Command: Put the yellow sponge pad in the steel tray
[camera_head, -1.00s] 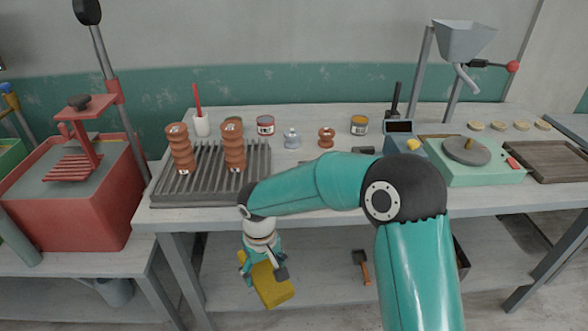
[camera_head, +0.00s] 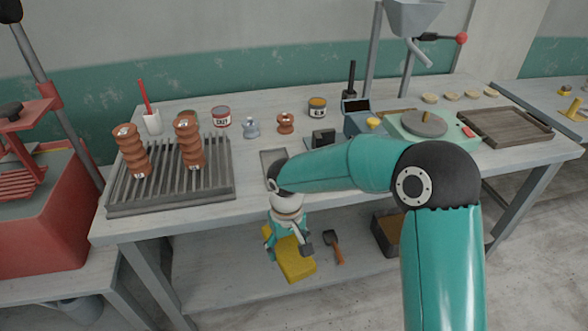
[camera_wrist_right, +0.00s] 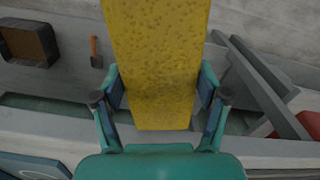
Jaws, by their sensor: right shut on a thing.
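The yellow sponge pad (camera_head: 298,265) is held in my right gripper (camera_head: 288,244), in front of the workbench and below its top. In the right wrist view, the two fingers of the gripper (camera_wrist_right: 160,92) press on the long sides of the sponge pad (camera_wrist_right: 157,50), which reaches out past them. A flat grey metal tray (camera_head: 267,159), apparently the steel tray, lies on the bench behind my right forearm, which hides part of it. My left gripper is not in view.
A ribbed grey rack (camera_head: 215,190) with two brown clay columns stands at the bench's left. Jars and a blue device (camera_head: 358,120) stand behind the forearm. A wooden tray (camera_head: 505,127) lies at the right. The bench's front edge lies between sponge and benchtop.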

